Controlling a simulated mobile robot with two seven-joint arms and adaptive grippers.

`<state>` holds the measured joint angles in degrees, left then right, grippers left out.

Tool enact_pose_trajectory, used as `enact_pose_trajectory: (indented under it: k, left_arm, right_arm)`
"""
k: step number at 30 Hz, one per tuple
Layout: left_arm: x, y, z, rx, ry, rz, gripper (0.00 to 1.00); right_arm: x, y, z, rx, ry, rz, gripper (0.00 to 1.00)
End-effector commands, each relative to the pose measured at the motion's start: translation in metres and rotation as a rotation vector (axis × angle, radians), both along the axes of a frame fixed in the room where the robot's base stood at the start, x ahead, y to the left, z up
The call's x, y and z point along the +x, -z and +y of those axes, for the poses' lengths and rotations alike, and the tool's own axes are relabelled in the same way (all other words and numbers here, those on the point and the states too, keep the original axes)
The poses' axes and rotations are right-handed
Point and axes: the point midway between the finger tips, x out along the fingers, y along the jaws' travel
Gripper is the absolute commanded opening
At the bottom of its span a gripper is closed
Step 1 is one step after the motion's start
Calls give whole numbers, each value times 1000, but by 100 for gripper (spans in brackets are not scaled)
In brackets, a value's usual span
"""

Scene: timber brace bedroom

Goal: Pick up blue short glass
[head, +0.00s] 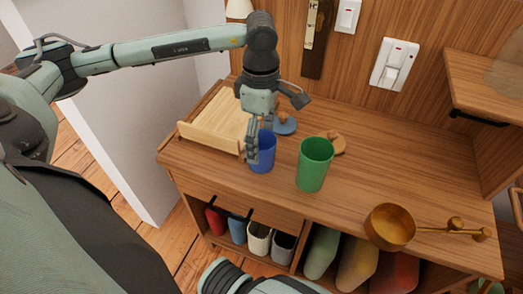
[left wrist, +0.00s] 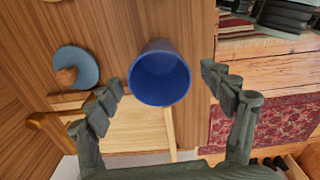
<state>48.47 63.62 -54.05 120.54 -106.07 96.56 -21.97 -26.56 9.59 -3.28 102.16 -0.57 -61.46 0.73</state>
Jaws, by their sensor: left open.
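The blue short glass (head: 264,153) stands upright on the wooden cabinet top, left of a taller green glass (head: 314,164). My left gripper (head: 259,145) points down at the blue glass, and one finger overlaps its left side in the head view. In the left wrist view the blue glass (left wrist: 160,74) shows its open mouth, between and a little beyond the two spread fingers of the left gripper (left wrist: 163,85). Gaps show between the glass and both fingertips there. My right gripper is not seen.
A light wooden tray (head: 187,130) lies left of the blue glass. A blue round item with a brown knob (head: 284,124) sits behind it. A brass pan (head: 390,226) is at the front right. The cabinet top (head: 400,160) right of the green glass is mostly clear.

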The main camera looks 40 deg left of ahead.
Motion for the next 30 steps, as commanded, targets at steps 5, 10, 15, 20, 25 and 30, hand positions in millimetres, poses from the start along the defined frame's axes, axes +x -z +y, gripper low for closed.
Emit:
enact_pose_trajectory:
  k: [5,10,15,20,25,30]
  left_arm:
    - [0,8,0,-1,0,0,82]
    - [0,8,0,-1,0,0,79]
    - [0,8,0,0,0,0,58]
    - [0,8,0,0,0,0,38]
    - [0,8,0,0,0,0,17]
    - [0,7,0,-1,0,-1,2]
  right_arm:
    - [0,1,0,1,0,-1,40]
    - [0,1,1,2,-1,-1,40]
    - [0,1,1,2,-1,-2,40]
    - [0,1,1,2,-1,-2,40]
    - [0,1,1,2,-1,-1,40]
    - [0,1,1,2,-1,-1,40]
